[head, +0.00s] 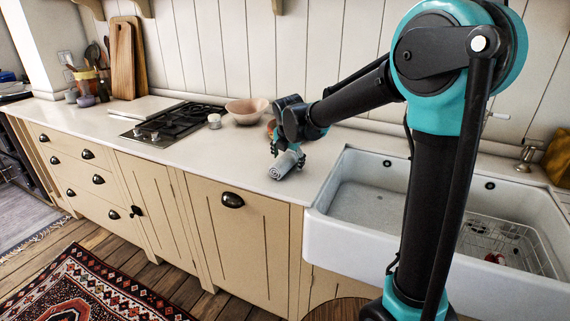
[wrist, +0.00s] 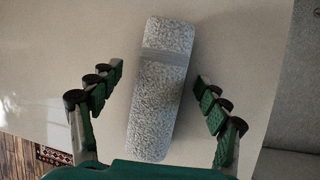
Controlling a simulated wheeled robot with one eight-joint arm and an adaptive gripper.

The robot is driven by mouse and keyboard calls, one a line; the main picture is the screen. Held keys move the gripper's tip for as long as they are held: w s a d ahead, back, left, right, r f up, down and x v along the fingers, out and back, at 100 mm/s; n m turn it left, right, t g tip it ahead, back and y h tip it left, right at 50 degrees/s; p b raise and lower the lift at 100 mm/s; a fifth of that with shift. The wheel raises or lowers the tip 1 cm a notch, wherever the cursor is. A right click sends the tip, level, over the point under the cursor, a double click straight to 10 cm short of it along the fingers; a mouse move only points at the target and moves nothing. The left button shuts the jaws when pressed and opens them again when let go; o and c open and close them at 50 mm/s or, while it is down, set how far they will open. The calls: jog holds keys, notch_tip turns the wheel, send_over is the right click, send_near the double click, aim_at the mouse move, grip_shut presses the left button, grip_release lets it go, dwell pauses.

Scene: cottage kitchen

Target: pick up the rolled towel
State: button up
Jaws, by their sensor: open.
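The rolled towel (head: 284,165) is grey and lies on the white counter near the sink's left edge in the head view. My gripper (wrist: 158,88) is open, with one finger on each side of the towel and a visible gap on both sides. In the head view my gripper (head: 288,154) is right at the towel, over the counter. I cannot tell its exact height above the counter.
The white sink (head: 345,215) is just right of the towel, with a wire rack (head: 500,240) inside. A pink bowl (head: 246,110), a small white jar (head: 214,121) and a black gas hob (head: 172,125) are to the left. The counter (head: 225,160) left of the towel is clear.

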aim_at(287, 155)
jog(key=c, duration=1.2)
jog(key=shift+c, duration=0.2)
notch_tip(287, 155, up, 20)
jog(key=shift+r, duration=0.25)
